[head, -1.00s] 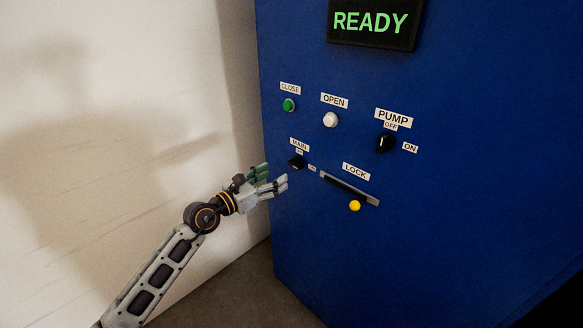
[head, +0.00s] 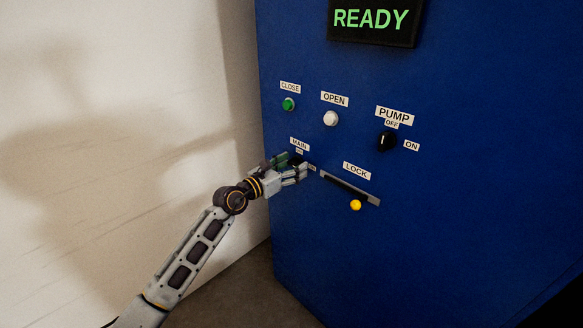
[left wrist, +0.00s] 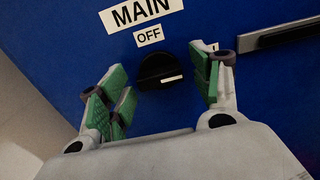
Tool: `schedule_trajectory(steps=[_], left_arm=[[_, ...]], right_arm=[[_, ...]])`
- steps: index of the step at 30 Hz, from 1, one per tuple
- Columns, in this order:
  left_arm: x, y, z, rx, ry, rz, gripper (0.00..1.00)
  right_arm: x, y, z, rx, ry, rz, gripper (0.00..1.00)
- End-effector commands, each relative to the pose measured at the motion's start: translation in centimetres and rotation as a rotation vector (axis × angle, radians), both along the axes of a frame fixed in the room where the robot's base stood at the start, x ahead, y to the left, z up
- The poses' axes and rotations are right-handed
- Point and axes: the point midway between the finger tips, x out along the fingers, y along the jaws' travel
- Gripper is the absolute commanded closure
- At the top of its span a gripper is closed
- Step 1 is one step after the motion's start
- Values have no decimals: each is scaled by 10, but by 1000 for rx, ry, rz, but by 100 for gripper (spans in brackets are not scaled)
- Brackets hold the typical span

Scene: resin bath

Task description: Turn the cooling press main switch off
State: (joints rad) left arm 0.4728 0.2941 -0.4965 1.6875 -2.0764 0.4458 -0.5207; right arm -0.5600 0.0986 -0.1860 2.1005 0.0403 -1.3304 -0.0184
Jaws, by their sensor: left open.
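The main switch (left wrist: 160,70) is a black round knob on the blue press panel, under the MAIN label (left wrist: 140,10) and the OFF label (left wrist: 149,35). In the left wrist view its white mark points to the right, away from OFF. My left gripper (head: 292,166) is open, with its green-padded fingers on either side of the knob in the left wrist view (left wrist: 160,92). I cannot tell whether the fingers touch it. In the head view the gripper mostly hides the knob. My right gripper is not in view.
The blue press (head: 450,220) shows a READY display (head: 370,19), a green CLOSE button (head: 288,104), a white OPEN button (head: 330,118) and a black PUMP knob (head: 387,141). The LOCK slot with a yellow knob (head: 355,205) lies close to the right of my gripper.

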Motion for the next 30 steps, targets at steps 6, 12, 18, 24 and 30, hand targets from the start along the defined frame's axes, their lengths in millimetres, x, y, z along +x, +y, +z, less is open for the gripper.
schedule_trajectory(steps=[6, 12, 18, 24, 30], left_arm=[[0, 0, 0, 0, 0, 0, 36], [0, 0, 0, 0, 0, 0, 54], [0, 0, 0, 0, 0, 0, 79], [0, 0, 0, -1, 2, 0, 81], [0, 0, 0, -8, 9, 0, 81]], right_arm=[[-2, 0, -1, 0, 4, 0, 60], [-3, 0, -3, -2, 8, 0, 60], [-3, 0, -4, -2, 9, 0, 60], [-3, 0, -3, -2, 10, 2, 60], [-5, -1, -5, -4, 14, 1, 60]])
